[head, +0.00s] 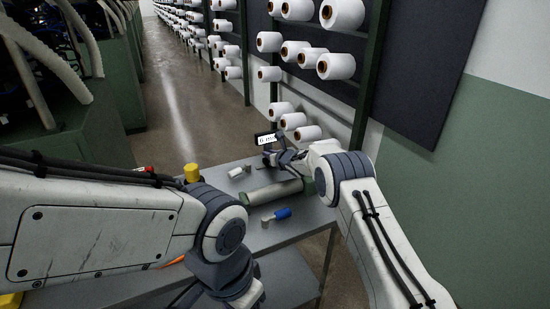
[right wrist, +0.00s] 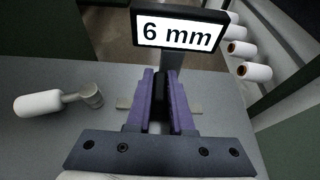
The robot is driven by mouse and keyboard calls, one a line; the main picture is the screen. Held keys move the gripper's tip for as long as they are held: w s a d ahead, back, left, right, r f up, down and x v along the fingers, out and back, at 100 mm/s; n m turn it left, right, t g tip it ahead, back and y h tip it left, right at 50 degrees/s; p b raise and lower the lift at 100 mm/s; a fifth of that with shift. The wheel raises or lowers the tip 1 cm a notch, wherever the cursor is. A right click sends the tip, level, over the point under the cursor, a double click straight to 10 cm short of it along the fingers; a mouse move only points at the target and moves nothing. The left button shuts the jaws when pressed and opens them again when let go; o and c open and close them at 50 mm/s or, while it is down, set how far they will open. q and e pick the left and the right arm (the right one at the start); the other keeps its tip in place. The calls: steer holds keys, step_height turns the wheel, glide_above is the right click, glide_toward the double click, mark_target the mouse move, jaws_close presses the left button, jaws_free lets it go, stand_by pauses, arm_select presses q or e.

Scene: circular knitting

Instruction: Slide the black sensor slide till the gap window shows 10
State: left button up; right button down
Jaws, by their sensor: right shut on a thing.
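The gap window (right wrist: 178,33) reads "6 mm" in the right wrist view. It also shows small and hard to read in the head view (head: 266,139), at the back of the grey table. The black sensor slide (right wrist: 161,88) is between the purple fingers of my right gripper (right wrist: 163,78), which is shut on it. The slide stands just below and in front of the window, largely hidden by the fingers. In the head view my right gripper (head: 282,158) is small, at the table's far end. My left arm crosses the lower left, and its gripper's fingers do not show clearly.
On the grey table (head: 250,241) lie a pale roll (head: 272,192), a blue-handled tool (head: 283,213) and a white-handled piece (right wrist: 40,103). A yellow object (head: 192,172) stands at the left. Racks of white yarn cones (head: 342,14) rise behind the table.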

mark_target(276, 173)
steer(key=c, duration=0.8)
jaws_free()
steer(key=shift+s+d+b, duration=0.15)
steer(key=shift+s+b, duration=0.05)
steer(key=shift+b, duration=0.25)
steer(key=b+v, duration=0.2)
steer(key=shift+s+d, duration=0.15)
steer(key=shift+s, duration=0.1)
steer(key=shift+b+v, duration=1.05)
steer(key=shift+v, duration=0.45)
steer(key=shift+r, duration=0.25)
